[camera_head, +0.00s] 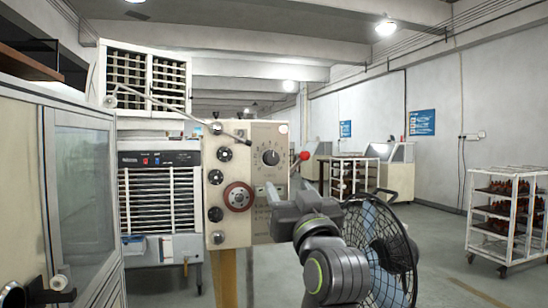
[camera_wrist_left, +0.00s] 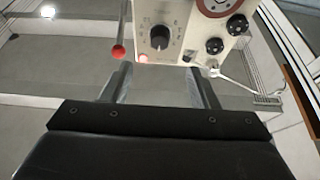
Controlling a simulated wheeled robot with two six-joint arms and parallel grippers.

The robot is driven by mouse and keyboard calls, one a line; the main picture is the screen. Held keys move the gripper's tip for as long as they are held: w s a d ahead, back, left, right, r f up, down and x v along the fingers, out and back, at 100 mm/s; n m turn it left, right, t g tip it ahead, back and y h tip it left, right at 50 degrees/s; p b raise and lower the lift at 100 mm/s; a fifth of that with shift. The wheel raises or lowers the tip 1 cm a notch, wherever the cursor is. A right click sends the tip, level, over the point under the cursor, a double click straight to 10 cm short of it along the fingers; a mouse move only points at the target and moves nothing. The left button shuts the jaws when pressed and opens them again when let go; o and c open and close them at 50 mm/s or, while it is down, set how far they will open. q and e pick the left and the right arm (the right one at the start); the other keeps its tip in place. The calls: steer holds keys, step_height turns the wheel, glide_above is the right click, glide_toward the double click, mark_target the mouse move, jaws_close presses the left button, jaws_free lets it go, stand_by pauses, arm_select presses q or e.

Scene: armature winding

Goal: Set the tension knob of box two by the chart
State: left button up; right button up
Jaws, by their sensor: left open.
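The beige tension box (camera_head: 240,210) stands upright in the middle of the head view. Its black tension knob (camera_head: 270,157) sits on a dial with markings too small to read. The knob also shows upside down in the wrist view (camera_wrist_left: 160,38). My left gripper (camera_head: 288,188) is below the knob and in front of the box's lower right part. In the wrist view my left gripper (camera_wrist_left: 157,70) is open and empty, its two fingers apart and short of the knob. I cannot tell whether this is box two. No readable chart shows. My right gripper is not in view.
A red-ball lever (camera_head: 304,155) sticks out right of the knob. A red round disc (camera_head: 238,197) and several black knobs are on the box's left face. A black wire-cage fan (camera_head: 385,250) stands at right. Blue wall signs (camera_head: 422,122) are unreadable. A rack cart (camera_head: 508,215) stands far right.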

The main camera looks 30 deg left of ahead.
mark_target(273, 161)
arm_select(q)
steer(key=p+x, duration=0.4)
steer(key=x, duration=0.6)
steer(key=shift+w+a+r, duration=0.2)
steer(key=shift+w+r, duration=0.05)
steer(key=shift+w+a+r, duration=0.15)
steer(key=shift+w+a, duration=0.3)
steer(key=shift+a, duration=0.05)
steer(key=shift+c, duration=0.2)
steer(key=c, duration=0.9)
